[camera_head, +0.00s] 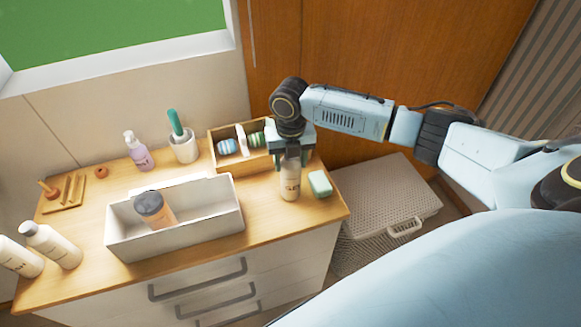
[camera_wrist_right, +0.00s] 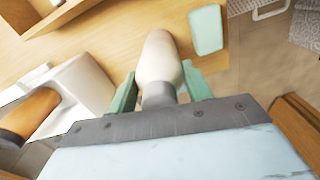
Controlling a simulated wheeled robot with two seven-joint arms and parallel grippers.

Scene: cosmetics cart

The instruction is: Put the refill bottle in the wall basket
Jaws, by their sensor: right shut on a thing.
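A cream bottle (camera_head: 290,181) with dark print, likely the refill bottle, stands upright at the right end of the cart top. My right gripper (camera_head: 291,158) comes down from above and is shut on its upper part. In the right wrist view the cream bottle (camera_wrist_right: 160,62) sits between the green fingers of my right gripper (camera_wrist_right: 158,90). I cannot tell whether its base touches the wood. No basket hangs on the wall in view. An open white bin (camera_head: 222,222) stands on the cart, with an orange dark-lidded jar (camera_head: 155,210) tilted inside. My left gripper is out of view.
A wooden divided box (camera_head: 213,146), a white cup (camera_head: 184,150) and a lilac pump bottle (camera_head: 139,155) stand behind. Two cream bottles (camera_head: 52,246) (camera_head: 18,257) are at left. A lidded wicker hamper (camera_head: 385,195) stands right.

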